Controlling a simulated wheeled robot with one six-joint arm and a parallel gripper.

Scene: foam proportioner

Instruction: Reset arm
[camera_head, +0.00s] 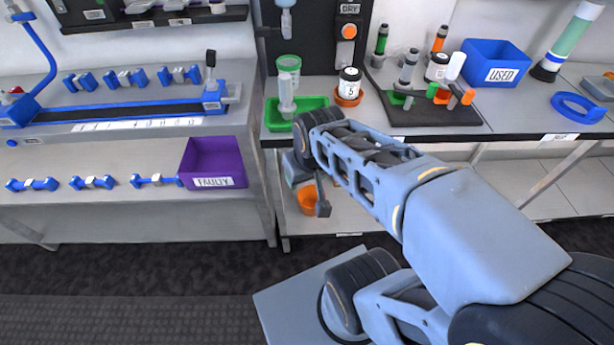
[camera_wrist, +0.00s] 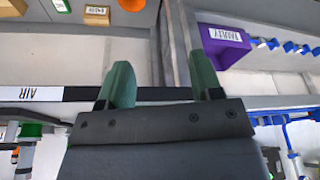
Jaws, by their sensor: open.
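My gripper (camera_wrist: 160,82) shows in the wrist view with its two green fingers spread apart. Nothing is between them. Behind the fingers are the dark bench edge with an AIR label (camera_wrist: 28,94) and a grey post. In the head view my arm reaches from the lower right towards the front of the benches. It bends down at the wrist near the gap between them, and the fingers cannot be made out there.
A purple FAULTY bin (camera_head: 213,163) stands left of my wrist, on the left bench. Behind my wrist, a green tray (camera_head: 274,118) and a white bottle (camera_head: 349,84) sit on the right bench. A blue USED bin (camera_head: 494,64) is farther right. An orange container (camera_head: 308,200) is below.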

